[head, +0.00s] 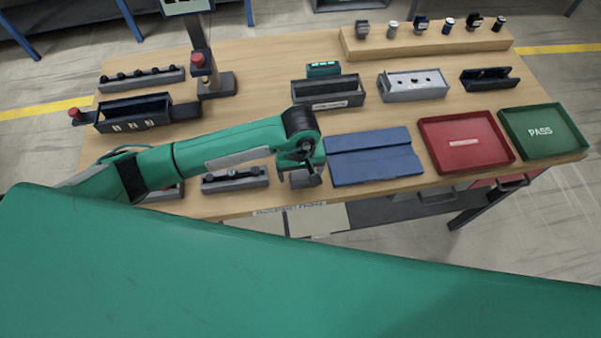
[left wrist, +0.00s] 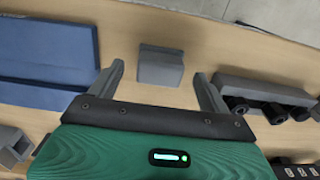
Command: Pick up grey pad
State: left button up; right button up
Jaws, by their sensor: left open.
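The grey pad (left wrist: 161,66) is a small grey block on the wooden table near its edge, in the upper middle of the left wrist view. My left gripper (left wrist: 158,78) is open and empty, and its two fingers stand apart on either side of the pad in the picture. No contact with the pad shows. In the head view my left gripper (head: 303,166) is over the front of the table, beside the blue mat. There the pad is largely hidden by the gripper or hard to tell from it. My right gripper is in neither view.
The blue mat (head: 373,158) lies right of the gripper in the head view. A grey fixture with dark parts (head: 235,179) lies to the left. A red tray (head: 445,131) and green PASS tray (head: 528,118) are farther right.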

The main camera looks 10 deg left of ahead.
aim_at(301, 174)
pick_arm(q)
jog(key=shift+f, duration=1.1)
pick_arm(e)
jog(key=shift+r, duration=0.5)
pick_arm(q)
jog(key=c, duration=1.1)
jog(key=shift+r, duration=0.1)
